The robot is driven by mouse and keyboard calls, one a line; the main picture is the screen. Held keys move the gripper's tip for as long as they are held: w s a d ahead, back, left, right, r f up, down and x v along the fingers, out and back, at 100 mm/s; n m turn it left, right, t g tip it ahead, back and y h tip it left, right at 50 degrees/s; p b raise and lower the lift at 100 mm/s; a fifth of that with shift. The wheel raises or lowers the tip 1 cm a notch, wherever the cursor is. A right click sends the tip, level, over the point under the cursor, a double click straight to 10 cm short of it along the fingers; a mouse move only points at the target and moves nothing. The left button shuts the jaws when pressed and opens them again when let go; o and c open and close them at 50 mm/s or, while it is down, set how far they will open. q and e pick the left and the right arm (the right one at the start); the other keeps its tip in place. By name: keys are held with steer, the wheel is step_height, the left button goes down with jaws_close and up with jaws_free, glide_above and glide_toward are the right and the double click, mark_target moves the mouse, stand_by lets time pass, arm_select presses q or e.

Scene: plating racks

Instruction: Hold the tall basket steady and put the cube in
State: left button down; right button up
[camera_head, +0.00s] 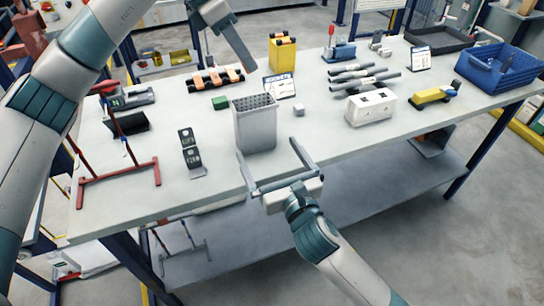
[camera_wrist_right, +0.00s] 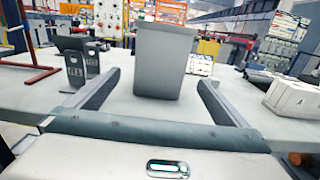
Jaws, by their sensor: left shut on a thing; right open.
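The tall basket (camera_head: 256,130) is a grey, upright bin with a perforated-looking top, near the table's front edge. In the right wrist view the basket (camera_wrist_right: 164,62) stands ahead, beyond the fingertips. A small pale cube (camera_head: 299,110) lies on the table just right of the basket. My left gripper (camera_head: 224,64) is above and behind the basket, apart from it in the picture. My right gripper (camera_head: 272,165) is open and empty, in front of the basket at the table's front edge. Its fingers point towards the basket.
A green block (camera_head: 220,103) lies left of the basket. Two dark labelled stands (camera_head: 191,150) and a red frame (camera_head: 118,181) are farther left. A white block (camera_head: 371,107), a yellow tool (camera_head: 432,96) and a blue bin (camera_head: 497,72) are at right. The front right tabletop is clear.

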mark_target(259, 135)
steer(key=x, duration=1)
steer(key=shift+w+a, duration=0.1)
steer(key=shift+w, duration=0.3)
steer(key=c, duration=1.2)
steer(key=shift+o, duration=0.2)
steer(key=shift+f, duration=0.1)
